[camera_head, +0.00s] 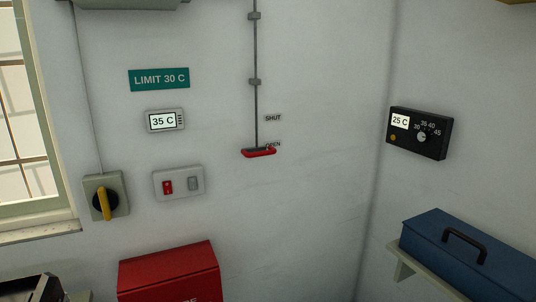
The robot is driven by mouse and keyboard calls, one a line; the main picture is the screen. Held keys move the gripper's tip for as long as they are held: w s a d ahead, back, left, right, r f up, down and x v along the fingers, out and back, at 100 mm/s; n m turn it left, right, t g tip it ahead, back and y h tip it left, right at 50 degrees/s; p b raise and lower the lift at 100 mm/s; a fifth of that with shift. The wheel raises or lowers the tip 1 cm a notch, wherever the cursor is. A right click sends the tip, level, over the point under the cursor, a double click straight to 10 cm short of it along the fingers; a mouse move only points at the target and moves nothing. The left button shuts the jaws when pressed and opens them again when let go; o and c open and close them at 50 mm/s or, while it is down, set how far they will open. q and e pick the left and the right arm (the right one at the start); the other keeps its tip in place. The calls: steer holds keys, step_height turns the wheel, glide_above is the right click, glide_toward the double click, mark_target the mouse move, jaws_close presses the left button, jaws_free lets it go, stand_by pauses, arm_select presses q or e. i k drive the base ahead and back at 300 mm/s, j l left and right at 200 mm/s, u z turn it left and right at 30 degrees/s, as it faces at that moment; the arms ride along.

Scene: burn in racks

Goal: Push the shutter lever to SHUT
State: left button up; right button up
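The shutter lever (259,153) is a red handle at the lower end of a thin grey vertical rod (256,110) on the white wall. The handle sits low, beside the OPEN label (273,145). The SHUT label (273,118) is higher up on the wall, just right of the rod. Neither of my grippers shows in the head view.
A rotary switch (105,199), a switch plate (179,183) and a 35 C display (164,121) are on the wall to the left. A red box (170,272) stands below. A black thermostat (417,133) and a shelf with a blue toolbox (468,255) are at right.

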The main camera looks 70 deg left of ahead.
mark_target(260, 152)
steer(key=u, duration=2.2)
